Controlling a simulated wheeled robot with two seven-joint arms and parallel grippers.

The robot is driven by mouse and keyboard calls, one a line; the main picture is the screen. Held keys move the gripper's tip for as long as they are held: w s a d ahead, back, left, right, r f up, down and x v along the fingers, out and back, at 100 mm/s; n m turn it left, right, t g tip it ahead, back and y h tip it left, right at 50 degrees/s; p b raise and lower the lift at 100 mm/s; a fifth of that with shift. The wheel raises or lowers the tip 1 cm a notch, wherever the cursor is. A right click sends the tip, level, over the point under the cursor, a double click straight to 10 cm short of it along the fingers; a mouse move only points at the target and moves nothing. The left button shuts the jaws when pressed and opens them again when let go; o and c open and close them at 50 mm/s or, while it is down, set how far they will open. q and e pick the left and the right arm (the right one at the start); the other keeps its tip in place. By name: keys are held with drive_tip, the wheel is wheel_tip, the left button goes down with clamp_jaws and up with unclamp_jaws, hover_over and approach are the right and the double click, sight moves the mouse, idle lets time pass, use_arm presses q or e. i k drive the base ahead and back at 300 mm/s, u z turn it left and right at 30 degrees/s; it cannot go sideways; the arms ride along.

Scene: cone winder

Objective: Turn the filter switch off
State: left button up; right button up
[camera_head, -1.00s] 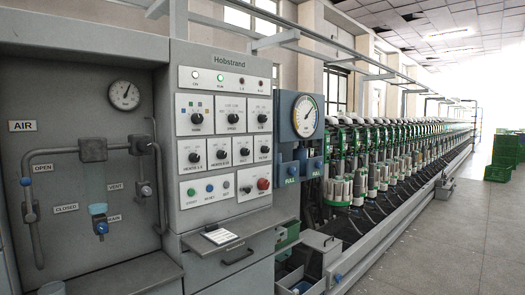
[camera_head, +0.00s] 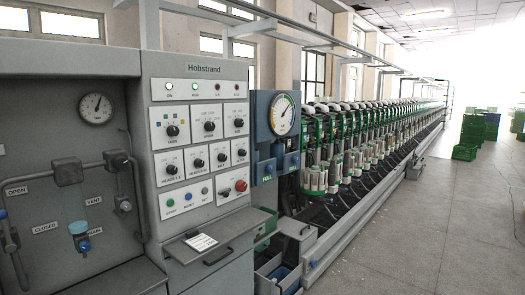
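The grey Hobstrand control panel (camera_head: 197,150) stands left of centre, with rows of black rotary knobs on white plates. Small lettering under the third-row knobs is too blurred to read surely; the filter switch may be the rightmost knob (camera_head: 241,153) in that row, but I cannot confirm it or its setting. Above the knobs, a white lamp (camera_head: 168,86) and a green lamp (camera_head: 195,87) look lit; two red lamps look dim. The bottom row has green, blue and grey buttons and a red knob (camera_head: 241,186). Neither of my grippers is in view.
A sloping shelf with a white card (camera_head: 200,241) juts out below the panel. Left is a recessed pipe bay with a gauge (camera_head: 96,108). Right are a blue gauge unit (camera_head: 283,115) and a long winder row (camera_head: 370,145).

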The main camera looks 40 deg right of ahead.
sight(241, 153)
drive_tip(key=z, duration=1.25)
drive_tip(key=i, duration=0.15)
